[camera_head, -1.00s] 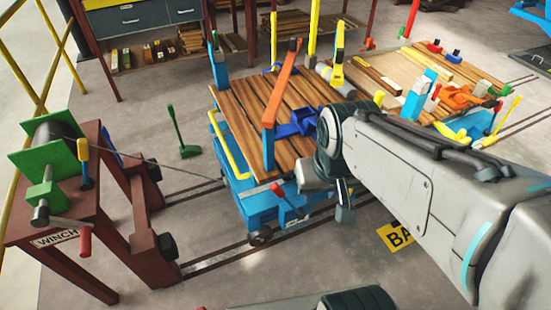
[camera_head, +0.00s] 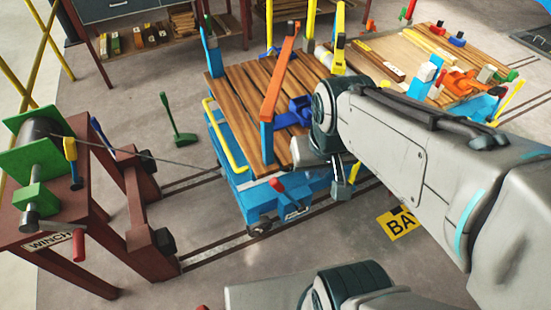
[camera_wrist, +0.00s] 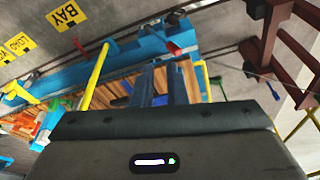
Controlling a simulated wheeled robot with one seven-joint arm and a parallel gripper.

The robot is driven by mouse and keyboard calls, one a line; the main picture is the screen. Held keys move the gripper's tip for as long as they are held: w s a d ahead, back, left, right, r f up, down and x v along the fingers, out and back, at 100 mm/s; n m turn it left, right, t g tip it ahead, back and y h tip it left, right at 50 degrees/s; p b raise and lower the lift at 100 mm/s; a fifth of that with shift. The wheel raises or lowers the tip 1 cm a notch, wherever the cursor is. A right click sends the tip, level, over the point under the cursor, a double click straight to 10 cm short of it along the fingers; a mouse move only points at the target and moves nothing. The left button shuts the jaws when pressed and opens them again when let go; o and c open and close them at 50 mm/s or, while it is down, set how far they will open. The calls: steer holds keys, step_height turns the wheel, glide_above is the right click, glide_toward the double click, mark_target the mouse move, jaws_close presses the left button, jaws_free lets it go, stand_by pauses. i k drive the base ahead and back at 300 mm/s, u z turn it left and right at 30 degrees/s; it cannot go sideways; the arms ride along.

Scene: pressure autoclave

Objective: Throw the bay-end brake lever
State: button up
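A short lever with a red grip (camera_head: 278,187) stands on the near end of the blue cart (camera_head: 240,195), tilted. In the wrist view a red-gripped lever (camera_wrist: 173,48) shows at the cart's edge. The frames do not label which lever is the bay-end brake. My gripper (camera_head: 340,188) hangs beside the cart's near right corner, to the right of the red-gripped lever and apart from it. In the wrist view my gripper's two dark fingers (camera_wrist: 160,85) stand apart with a gap between them, empty. My forearm hides part of the cart's right side.
A winch frame (camera_head: 133,190) stands at left, its cable running to the cart. A green floor lever (camera_head: 178,125) stands behind the cable. An orange bar (camera_head: 280,75) rises over the plank deck.

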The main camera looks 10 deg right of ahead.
mark_target(274, 181)
steer(key=k, duration=0.5)
steer(key=z, duration=1.55)
steer(key=i, duration=0.4)
steer(key=u, duration=1.5)
